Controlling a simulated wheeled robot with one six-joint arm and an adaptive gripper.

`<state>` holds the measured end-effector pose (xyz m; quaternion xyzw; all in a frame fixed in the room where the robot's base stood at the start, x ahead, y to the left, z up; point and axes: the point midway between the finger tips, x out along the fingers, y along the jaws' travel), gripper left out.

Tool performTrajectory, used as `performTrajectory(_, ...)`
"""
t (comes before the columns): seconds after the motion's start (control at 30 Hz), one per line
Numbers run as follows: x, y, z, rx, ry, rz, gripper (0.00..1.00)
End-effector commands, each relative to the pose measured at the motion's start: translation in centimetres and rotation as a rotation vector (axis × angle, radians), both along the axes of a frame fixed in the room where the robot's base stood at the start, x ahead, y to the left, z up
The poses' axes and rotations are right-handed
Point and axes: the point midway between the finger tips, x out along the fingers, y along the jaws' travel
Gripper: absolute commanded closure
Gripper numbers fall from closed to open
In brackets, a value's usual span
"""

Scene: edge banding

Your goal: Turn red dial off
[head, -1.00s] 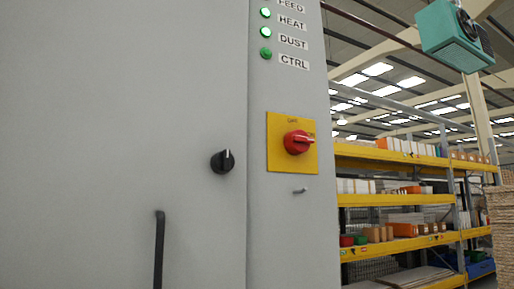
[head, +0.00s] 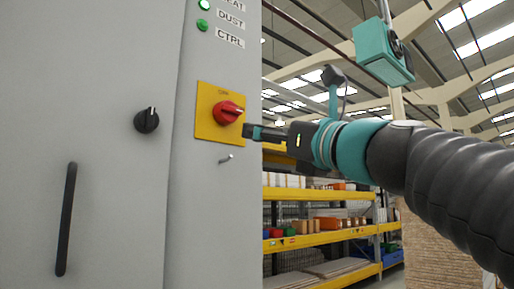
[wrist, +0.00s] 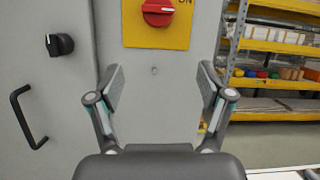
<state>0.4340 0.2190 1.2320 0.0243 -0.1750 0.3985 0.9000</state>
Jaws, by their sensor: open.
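The red dial (head: 228,112) sits on a yellow plate (head: 206,128) on the grey cabinet front. The plate reads OFF above the dial. In the wrist view the red dial (wrist: 158,12) is at the top, cut by the frame edge, with ON printed to its right on the yellow plate (wrist: 150,38). My gripper (head: 252,132) reaches in from the right, its tips just right of and slightly below the dial in the head view. In the wrist view my gripper (wrist: 160,85) is open and empty, its fingers spread below the dial. Contact with the dial is not seen.
A black knob (head: 147,120) and a black handle (head: 66,220) are on the cabinet to the left. A small metal peg (head: 226,159) sticks out below the plate. Green lamps (head: 203,25) are above. Yellow-beamed shelving (head: 320,240) stands behind at right.

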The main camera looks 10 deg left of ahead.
Motion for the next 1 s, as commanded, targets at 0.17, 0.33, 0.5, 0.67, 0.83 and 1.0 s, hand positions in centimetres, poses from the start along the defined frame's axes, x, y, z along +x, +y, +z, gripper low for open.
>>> performTrajectory(0.17,-0.1,0.4,2.0,0.102,0.040,0.052,0.21)
performTrajectory(0.33,1.1,1.9,2.9,0.103,0.042,0.055,0.21)
performTrajectory(0.5,3.0,4.1,4.1,0.103,0.041,0.054,0.21)
performTrajectory(0.67,4.8,6.2,5.3,0.101,0.040,0.052,0.21)
performTrajectory(0.83,6.4,8.1,6.3,0.102,0.039,0.051,0.21)
performTrajectory(1.0,7.5,9.3,6.9,0.102,0.039,0.051,0.21)
